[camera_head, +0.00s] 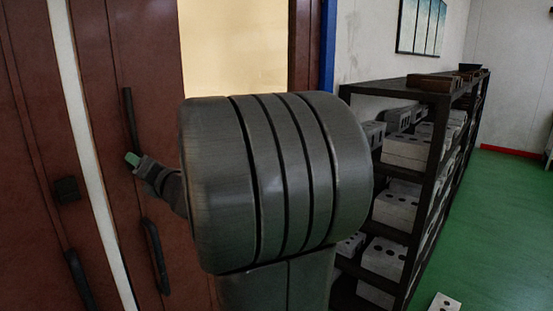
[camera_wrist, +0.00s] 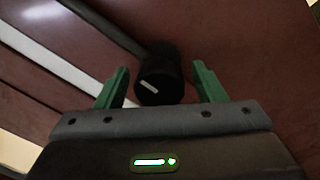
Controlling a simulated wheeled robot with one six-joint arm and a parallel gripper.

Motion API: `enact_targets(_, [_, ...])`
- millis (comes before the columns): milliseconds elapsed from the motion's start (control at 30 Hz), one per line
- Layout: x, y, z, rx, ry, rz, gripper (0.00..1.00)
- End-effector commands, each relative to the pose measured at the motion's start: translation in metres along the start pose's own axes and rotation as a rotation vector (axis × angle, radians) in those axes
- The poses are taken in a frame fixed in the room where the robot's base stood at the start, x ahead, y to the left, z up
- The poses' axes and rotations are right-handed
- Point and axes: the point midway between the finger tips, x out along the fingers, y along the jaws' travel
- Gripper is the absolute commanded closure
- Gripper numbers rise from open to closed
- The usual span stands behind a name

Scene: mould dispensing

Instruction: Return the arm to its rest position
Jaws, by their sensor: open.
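My gripper (camera_wrist: 158,82) shows in the wrist view with its two green fingers spread apart. It is open, and nothing is held between the fingers. A round black knob-like end of a door handle (camera_wrist: 158,85) appears between or just beyond the fingertips; I cannot tell whether they touch it. In the head view a green fingertip of my gripper (camera_head: 132,159) shows near the long dark handle (camera_head: 129,115) on a reddish-brown door (camera_head: 145,60). My own large grey arm link hides the middle of the head view and most of the gripper.
A dark shelf rack (camera_head: 440,130) with several pale perforated blocks (camera_head: 405,150) stands right of my arm. Brown boxes (camera_head: 434,82) lie on its top. Another reddish-brown door (camera_head: 30,130) is at left. Green floor (camera_head: 490,220) is open at right, with a block (camera_head: 444,303) at the bottom edge.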

Motion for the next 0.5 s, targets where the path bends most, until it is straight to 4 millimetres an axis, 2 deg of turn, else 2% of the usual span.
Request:
enact_targets(33, [0.0099,0.0009,0.0000,0.001,0.003,0.001,0.37])
enact_targets(100, [0.0164,-0.0014,-0.0026,-0.034,0.002,0.003,0.37])
enact_targets(500, [0.0144,-0.0013,-0.0039,-0.638,0.019,0.023,0.37])
